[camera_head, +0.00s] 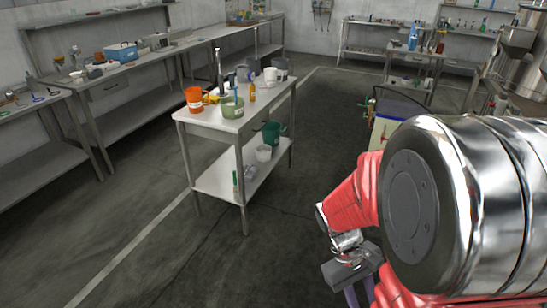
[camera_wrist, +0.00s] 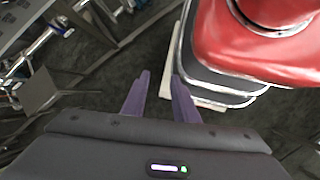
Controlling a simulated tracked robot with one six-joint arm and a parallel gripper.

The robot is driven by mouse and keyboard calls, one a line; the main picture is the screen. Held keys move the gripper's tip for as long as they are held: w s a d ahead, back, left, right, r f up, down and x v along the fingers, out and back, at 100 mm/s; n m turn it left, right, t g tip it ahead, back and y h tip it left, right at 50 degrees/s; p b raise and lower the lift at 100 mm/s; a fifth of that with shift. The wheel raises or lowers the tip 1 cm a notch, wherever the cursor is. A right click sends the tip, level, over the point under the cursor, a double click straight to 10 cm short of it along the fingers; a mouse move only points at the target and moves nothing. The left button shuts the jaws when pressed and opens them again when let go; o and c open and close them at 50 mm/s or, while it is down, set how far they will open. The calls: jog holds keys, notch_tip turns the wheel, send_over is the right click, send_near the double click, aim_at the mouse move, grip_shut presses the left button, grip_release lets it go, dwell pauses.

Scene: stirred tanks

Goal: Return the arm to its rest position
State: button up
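My gripper (camera_wrist: 160,78) shows in the wrist view with two purple fingers apart and nothing between them. Dark floor lies beyond the fingertips. In the head view my gripper (camera_head: 356,297) hangs low at the bottom right, its fingers partly cut off by the frame edge. My red and chrome arm is folded in front of the camera and fills the right side, hiding what is behind it.
A two-tier table (camera_head: 225,125) stands left of my arm, with an orange mug (camera_head: 194,100), a green pot (camera_head: 232,107) and other vessels on top. Long benches (camera_head: 130,75) line the left wall. Open floor (camera_head: 190,260) lies between the table and my arm.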

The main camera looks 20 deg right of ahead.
jog(key=w+a+r+t+y, duration=0.1)
jog(key=w+a+r+t, duration=0.1)
jog(key=a+r+t, duration=0.3)
jog(key=w+a+r+t+y, duration=0.1)
jog(key=w+a+r+t, duration=0.2)
jog(key=a+r, duration=0.8)
notch_tip(320, 180, up, 3)
jog(key=t, duration=0.2)
jog(key=shift+w+m+t+y, duration=0.3)
jog(key=shift+t, duration=0.1)
dwell(0.4)
